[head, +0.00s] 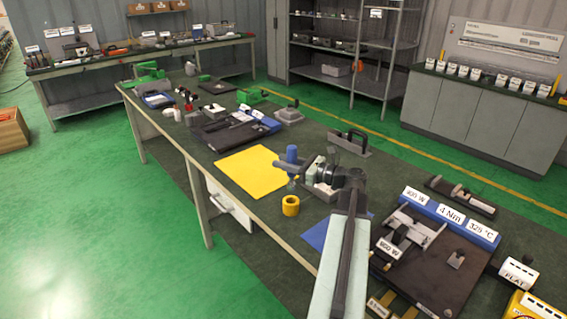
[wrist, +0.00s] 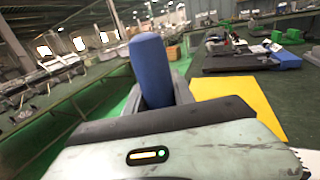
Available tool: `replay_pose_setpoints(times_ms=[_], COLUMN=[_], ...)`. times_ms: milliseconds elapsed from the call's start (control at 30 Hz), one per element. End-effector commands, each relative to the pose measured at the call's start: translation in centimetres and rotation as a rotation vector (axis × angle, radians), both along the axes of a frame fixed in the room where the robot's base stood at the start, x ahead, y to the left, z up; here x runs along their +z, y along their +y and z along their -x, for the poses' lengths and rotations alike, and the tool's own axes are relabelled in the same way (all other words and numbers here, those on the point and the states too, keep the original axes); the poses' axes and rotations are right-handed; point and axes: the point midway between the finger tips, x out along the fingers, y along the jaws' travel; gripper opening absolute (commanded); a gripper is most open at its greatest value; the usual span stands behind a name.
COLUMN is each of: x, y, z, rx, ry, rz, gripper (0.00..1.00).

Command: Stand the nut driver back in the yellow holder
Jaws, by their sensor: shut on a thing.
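The nut driver (head: 291,154) has a blue handle and is held roughly upright in the head view. My gripper (head: 296,169) is shut on it. In the wrist view the blue handle (wrist: 151,62) rises between my dark fingers (wrist: 163,90), tilted slightly to the left. The yellow holder (head: 290,206) is a short round cup on the green bench top, near its front edge. It appears just below the nut driver in the head view. The driver's lower end is small and indistinct, so I cannot tell whether it touches the holder. The holder is hidden in the wrist view.
A yellow mat (head: 247,171) lies left of the holder, and a blue mat (head: 318,236) lies to its right, partly behind my arm. A dark fixture board (head: 435,275) with labelled blocks fills the right of the bench.

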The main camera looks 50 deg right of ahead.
Motion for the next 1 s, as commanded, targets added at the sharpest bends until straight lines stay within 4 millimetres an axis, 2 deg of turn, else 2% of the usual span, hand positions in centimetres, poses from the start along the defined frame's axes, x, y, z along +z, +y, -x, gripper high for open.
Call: replay_pose_setpoints(times_ms=[33, 100, 367, 1000], x=[-1.0, -1.8, -4.3, -4.4], y=[0.0, 0.0, 0.0, 0.0], z=[0.0, 0.0, 0.0, 0.0], rx=[0.000, 0.000, 0.000, 0.000], ry=[-0.001, -0.001, -0.001, -0.001], rz=[0.000, 0.000, 0.000, 0.000], gripper=[0.00, 0.00, 0.00, 0.00])
